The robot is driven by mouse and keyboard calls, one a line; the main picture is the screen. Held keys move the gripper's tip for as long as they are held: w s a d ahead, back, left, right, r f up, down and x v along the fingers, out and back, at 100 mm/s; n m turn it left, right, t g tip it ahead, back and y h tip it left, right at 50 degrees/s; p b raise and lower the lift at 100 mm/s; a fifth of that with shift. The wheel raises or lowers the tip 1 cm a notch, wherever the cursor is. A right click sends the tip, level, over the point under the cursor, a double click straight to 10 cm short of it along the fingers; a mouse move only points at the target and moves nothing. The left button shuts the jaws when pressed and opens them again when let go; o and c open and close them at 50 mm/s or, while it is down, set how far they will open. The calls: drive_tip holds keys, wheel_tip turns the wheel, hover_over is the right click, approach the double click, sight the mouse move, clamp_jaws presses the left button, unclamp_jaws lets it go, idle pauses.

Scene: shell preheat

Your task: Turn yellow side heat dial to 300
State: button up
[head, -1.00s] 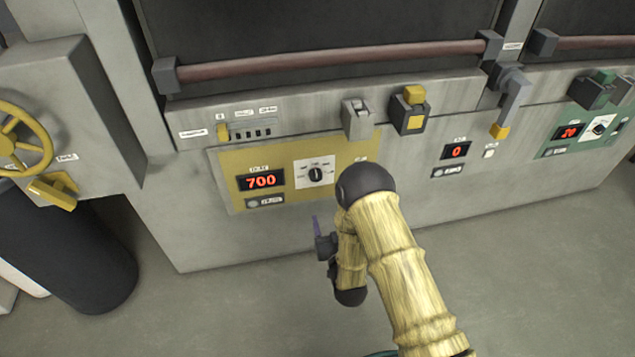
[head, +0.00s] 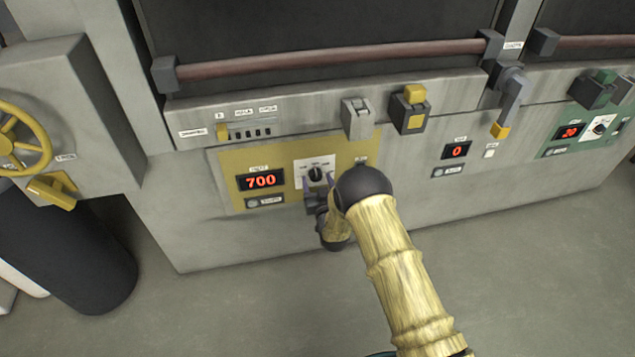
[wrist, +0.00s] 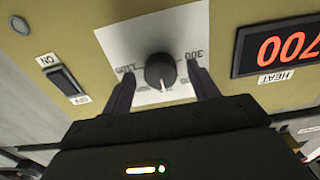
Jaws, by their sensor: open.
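The yellow panel (head: 230,165) on the grey machine front carries a red display (head: 261,181) reading 700. Right of the display is a white plate (head: 303,168) with a round black heat dial (head: 316,173). In the wrist view, which is upside down, the dial (wrist: 160,71) has a white pointer mark toward the bottom, and a 300 label shows right of it. My gripper (head: 317,186) is at the dial plate. In the wrist view my gripper (wrist: 163,82) is open, with one finger on each side of the dial and a gap to it.
A switch (wrist: 63,82) marked ON sits beside the plate. Above the panel are a grey latch (head: 357,118) and a yellow-black block (head: 411,112). A lever (head: 511,95), a display reading 0 (head: 456,151) and a green panel (head: 575,135) lie to the right. A yellow wheel (head: 18,140) is far left.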

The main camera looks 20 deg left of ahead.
drive_tip(key=shift+w+a, duration=0.1)
drive_tip(key=shift+w, duration=0.1)
drive_tip(key=c, duration=1)
